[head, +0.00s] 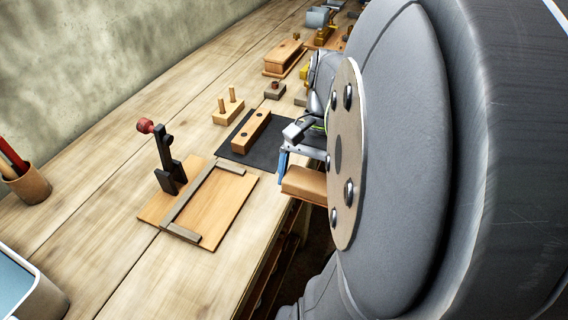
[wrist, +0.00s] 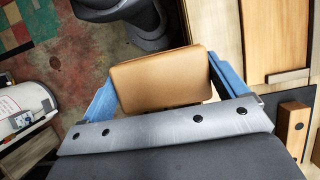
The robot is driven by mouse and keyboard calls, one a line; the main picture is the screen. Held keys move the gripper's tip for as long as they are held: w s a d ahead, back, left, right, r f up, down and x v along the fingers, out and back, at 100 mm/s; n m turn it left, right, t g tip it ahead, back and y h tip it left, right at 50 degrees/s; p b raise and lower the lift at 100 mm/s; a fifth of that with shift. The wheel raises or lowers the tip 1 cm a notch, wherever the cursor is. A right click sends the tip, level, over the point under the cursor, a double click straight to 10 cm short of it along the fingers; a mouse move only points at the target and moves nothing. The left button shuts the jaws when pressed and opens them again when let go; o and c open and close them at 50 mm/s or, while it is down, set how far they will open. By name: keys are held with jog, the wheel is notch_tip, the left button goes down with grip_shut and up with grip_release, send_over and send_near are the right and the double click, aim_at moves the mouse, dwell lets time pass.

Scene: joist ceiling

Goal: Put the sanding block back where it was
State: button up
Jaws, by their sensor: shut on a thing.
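The tan, orange-brown sanding block (head: 305,184) is in my gripper at the front edge of the bench in the head view. In the wrist view the block (wrist: 160,88) sits between the two blue fingers of my gripper (wrist: 164,72), which is shut on it. In the head view one blue fingertip shows beside the block, and my arm hides the rest of the gripper. The wrist view shows floor to the left of the block and the bench to its right. I cannot tell which spot the block came from.
A wooden board with a fence and a black clamp (head: 170,165) stands near the front left. A dark mat (head: 231,148) carries a wooden bar with holes (head: 250,130). A peg block (head: 228,110) and a wooden box (head: 284,58) lie farther back. A pencil cup (head: 28,184) is at left.

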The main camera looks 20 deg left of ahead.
jog(key=s+a+f, duration=0.1)
jog(key=a+f, duration=0.1)
jog(key=a, duration=0.1)
jog(key=s+a+f, duration=0.1)
jog(key=a+f, duration=0.1)
jog(key=a, duration=0.2)
jog(key=s+a+f, duration=0.1)
jog(key=a+f, duration=0.2)
jog(key=a, duration=0.1)
jog(key=shift+f, duration=2.05)
jog(key=shift+f, duration=0.6)
jog(key=o, duration=0.7)
jog(key=v, duration=1.3)
jog(key=shift+s+r, duration=0.2)
jog(key=shift+s, duration=0.05)
jog(key=x, duration=1.3)
jog(key=shift+w, duration=0.2)
jog(key=shift+r, duration=0.3)
